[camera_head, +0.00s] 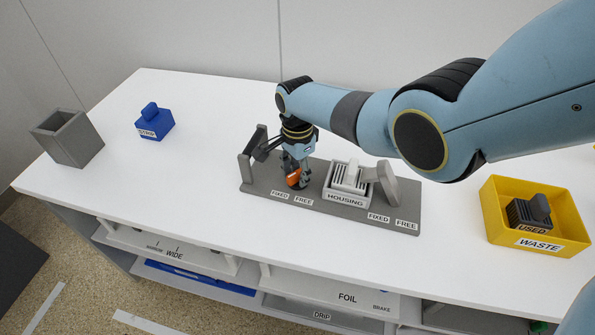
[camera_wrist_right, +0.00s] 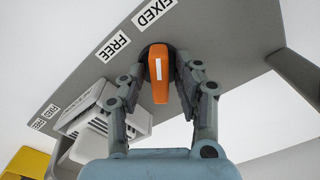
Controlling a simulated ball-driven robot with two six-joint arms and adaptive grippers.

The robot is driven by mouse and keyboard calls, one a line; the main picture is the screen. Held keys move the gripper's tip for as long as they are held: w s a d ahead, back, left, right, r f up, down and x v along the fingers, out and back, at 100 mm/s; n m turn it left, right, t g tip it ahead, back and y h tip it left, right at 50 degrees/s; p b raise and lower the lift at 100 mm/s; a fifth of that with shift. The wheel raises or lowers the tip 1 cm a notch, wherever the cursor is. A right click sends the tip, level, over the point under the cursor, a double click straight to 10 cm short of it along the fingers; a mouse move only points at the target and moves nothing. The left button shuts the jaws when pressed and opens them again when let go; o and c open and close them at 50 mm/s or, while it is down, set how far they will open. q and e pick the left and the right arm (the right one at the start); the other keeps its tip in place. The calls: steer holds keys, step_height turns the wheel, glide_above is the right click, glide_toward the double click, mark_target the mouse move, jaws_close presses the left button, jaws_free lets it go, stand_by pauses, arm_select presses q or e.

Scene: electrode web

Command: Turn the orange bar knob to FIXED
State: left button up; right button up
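The orange bar knob (camera_head: 293,178) sits on the left part of the grey fixture (camera_head: 330,213), behind one pair of FIXED and FREE labels. In the wrist view the knob (camera_wrist_right: 160,82), with a white stripe, points up the picture, its upper end below the FIXED label (camera_wrist_right: 155,11); FREE (camera_wrist_right: 113,45) lies to the left. My right gripper (camera_head: 297,176) is down at the knob. In the wrist view its fingers (camera_wrist_right: 163,62) stand on both sides of the knob, very close; I cannot tell whether they touch it. My left gripper is not in view.
The HOUSING block (camera_head: 346,197) and a grey upright piece (camera_head: 388,184) stand on the fixture's right part. A yellow WASTE bin (camera_head: 497,221) is at right. A blue block (camera_head: 155,125) and an open grey box (camera_head: 70,139) stand at left. White table between them is clear.

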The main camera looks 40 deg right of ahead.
mark_target(297, 172)
steer(key=shift+o, duration=0.2)
step_height(297, 172, up, 12)
stand_by(0.6)
stand_by(0.4)
